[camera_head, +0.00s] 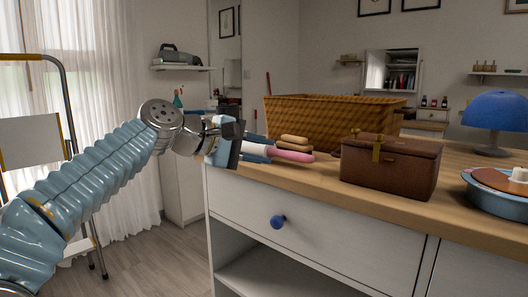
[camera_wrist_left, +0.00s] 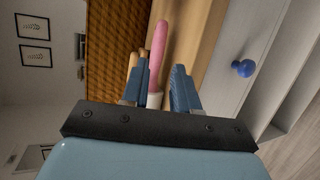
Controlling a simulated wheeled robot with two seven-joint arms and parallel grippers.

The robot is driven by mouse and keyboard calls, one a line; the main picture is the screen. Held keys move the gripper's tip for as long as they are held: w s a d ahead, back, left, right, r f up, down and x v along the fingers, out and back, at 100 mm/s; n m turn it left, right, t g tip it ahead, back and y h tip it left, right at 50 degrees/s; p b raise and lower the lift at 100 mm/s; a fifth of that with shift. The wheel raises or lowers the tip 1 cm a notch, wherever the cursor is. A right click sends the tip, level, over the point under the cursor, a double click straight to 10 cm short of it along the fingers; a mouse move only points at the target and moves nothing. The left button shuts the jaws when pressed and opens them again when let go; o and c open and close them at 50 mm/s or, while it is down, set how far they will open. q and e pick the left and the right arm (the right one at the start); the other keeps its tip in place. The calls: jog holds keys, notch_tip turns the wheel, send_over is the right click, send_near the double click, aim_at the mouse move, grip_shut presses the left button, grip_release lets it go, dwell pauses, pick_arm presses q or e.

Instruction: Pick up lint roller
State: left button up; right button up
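The lint roller shows as a pink rod (camera_head: 292,156) on the wooden counter top near its front edge, left of the brown box. In the left wrist view the pink rod (camera_wrist_left: 159,45) has a white part at its near end, between my left fingers. My left gripper (camera_head: 268,147) reaches in from the left at counter height. In the left wrist view the left gripper (camera_wrist_left: 156,68) is open. The rod lies close to the left finger, with a visible gap to the right finger. My right gripper is in neither view.
Tan rounded pieces (camera_head: 294,143) lie just behind the roller, before a wicker basket (camera_head: 325,122). A brown box (camera_head: 390,168) stands to the right, with a blue bowl (camera_head: 497,200) and blue lamp (camera_head: 497,110) beyond. A blue drawer knob (camera_head: 277,221) juts out below.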

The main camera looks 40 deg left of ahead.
aim_at(297, 157)
pick_arm(q)
jog(key=x, duration=0.8)
jog(key=shift+w+d+b, duration=0.15)
jog(key=shift+d+b, duration=0.15)
jog(key=shift+d, duration=0.15)
grip_shut()
